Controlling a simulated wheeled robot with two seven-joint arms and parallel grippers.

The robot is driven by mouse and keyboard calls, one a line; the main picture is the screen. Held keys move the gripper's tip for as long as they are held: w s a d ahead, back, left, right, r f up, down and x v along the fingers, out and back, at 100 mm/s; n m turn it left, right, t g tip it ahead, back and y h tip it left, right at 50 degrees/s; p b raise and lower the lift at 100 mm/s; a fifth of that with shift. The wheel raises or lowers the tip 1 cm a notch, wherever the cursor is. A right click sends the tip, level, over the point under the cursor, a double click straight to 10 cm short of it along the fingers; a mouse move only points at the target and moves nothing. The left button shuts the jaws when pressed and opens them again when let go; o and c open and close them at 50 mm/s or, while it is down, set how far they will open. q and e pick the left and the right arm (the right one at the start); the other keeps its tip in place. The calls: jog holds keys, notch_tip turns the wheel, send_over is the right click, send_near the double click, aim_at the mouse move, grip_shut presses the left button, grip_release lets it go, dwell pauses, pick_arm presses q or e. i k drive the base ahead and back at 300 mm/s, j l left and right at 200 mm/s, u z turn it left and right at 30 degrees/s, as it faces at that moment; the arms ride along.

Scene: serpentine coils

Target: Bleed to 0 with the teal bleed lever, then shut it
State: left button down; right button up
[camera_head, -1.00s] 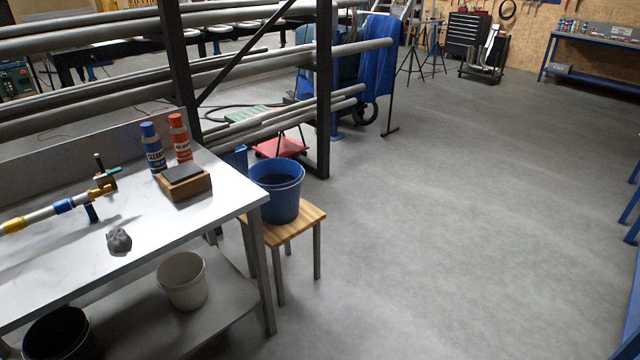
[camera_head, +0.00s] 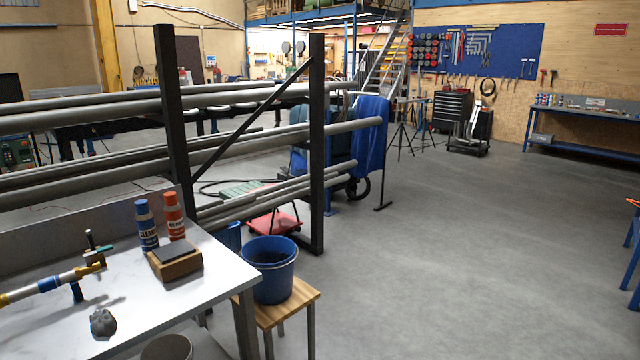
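The teal bleed lever (camera_head: 99,250) sits on a brass fitting (camera_head: 92,264) at the end of a pipe (camera_head: 50,283) on the white bench at the left. A dark upright stem (camera_head: 90,240) stands beside the lever. The pipe has blue, silver and yellow sections and runs out of the left edge. A blue part (camera_head: 76,291) hangs below it. No gauge reading can be made out. Neither of my grippers is in view.
The bench (camera_head: 215,275) also holds a blue bottle (camera_head: 147,225), a red bottle (camera_head: 174,216), a wooden block (camera_head: 174,262) and a grey crumpled lump (camera_head: 103,322). A blue bucket (camera_head: 270,270) stands on a wooden stool (camera_head: 290,306).

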aim_at(87, 257)
jog(key=u, duration=1.45)
